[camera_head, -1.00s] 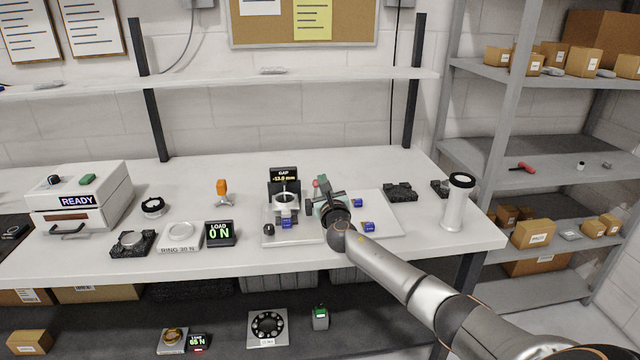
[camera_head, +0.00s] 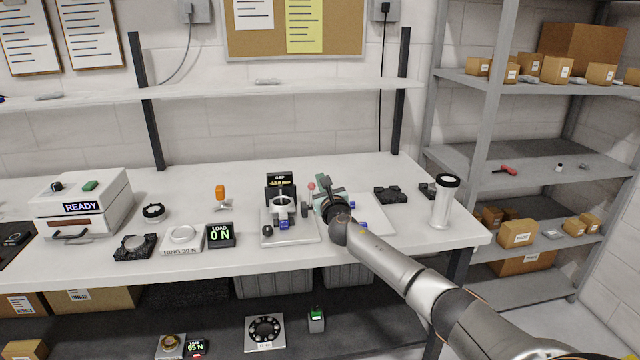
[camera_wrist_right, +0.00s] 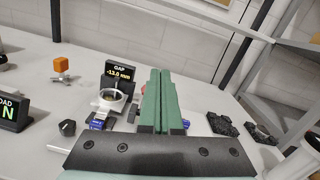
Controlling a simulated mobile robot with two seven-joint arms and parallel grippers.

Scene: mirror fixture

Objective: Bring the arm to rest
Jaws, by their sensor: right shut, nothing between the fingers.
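My right arm reaches in from the lower right in the head view. My right gripper (camera_head: 326,188) is over the bench, just right of the mirror fixture (camera_head: 282,212). In the right wrist view its two green fingers (camera_wrist_right: 160,82) lie together with nothing between them. The fixture, with its upright ring and small blue parts, stands on a pale plate left of the fingers. The gripper and wrist hide part of the plate. My left gripper is not in view.
Dark blocks (camera_head: 390,195) lie behind the wrist. Left of the fixture are a load display (camera_head: 220,235), a ring stand (camera_head: 182,237) and a white READY box (camera_head: 85,205). The bench's back middle is fairly clear.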

